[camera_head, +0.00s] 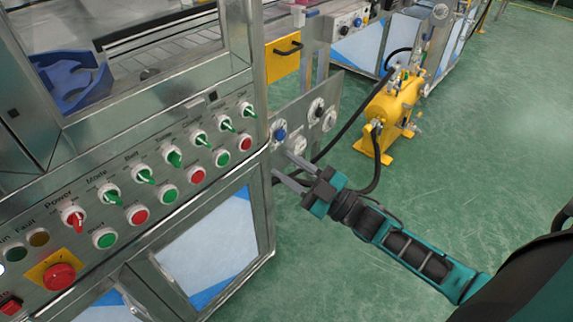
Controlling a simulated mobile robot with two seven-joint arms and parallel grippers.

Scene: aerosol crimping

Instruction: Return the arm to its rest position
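My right gripper (289,169) reaches in from the lower right on its teal and black arm. Its two grey fingers are spread apart with nothing seen between them. The fingertips are close to the side panel with knobs (306,120), at the machine's right edge; I cannot tell whether they touch it. The blue knob (280,134) and a white knob (296,146) are just above the fingers. My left gripper is not in view.
The machine's control panel (128,190) with green and red switches fills the left. A red emergency button (59,276) is at its lower left. A yellow tank (392,108) with black hoses stands behind the gripper. The green floor (480,150) at right is clear.

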